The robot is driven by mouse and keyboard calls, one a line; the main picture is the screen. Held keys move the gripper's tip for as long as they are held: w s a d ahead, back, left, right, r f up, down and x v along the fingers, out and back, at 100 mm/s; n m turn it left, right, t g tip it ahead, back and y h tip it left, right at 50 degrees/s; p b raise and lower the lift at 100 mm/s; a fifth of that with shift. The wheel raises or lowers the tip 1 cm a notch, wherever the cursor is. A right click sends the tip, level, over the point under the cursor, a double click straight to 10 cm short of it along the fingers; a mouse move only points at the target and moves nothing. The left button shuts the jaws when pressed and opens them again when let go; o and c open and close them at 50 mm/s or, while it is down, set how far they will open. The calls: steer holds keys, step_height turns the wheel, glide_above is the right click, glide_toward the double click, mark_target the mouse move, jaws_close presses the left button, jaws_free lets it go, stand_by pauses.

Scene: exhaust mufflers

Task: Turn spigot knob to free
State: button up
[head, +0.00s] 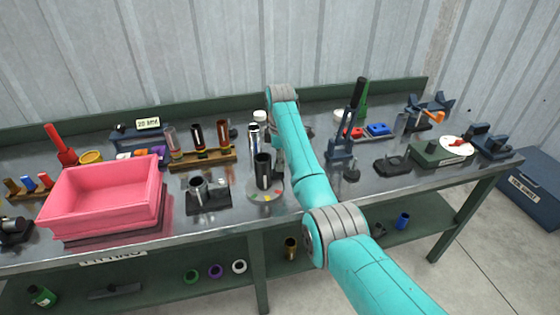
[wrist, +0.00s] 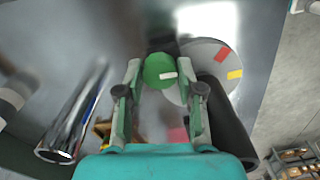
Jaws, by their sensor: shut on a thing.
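A round green knob (wrist: 160,71) with a white pointer mark shows in the wrist view, at the edge of a pale grey disc (wrist: 206,52). The disc has red and yellow marks on its rim. My gripper (wrist: 161,68) has one finger on each side of the knob and is shut on it. In the head view the disc (head: 262,196) lies on the bench with a dark upright cylinder (head: 263,172) on it. The knob and my fingers are hidden behind my arm there.
A chrome tube (wrist: 72,115) stands left of my gripper in the wrist view, and the dark cylinder (wrist: 228,125) is close on the right.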

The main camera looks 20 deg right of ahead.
steer(key=shift+n, duration=0.7)
steer(key=o, duration=1.2)
steer(key=shift+c, duration=0.2)
steer(key=shift+r, duration=0.1)
steer(key=shift+r, duration=3.6)
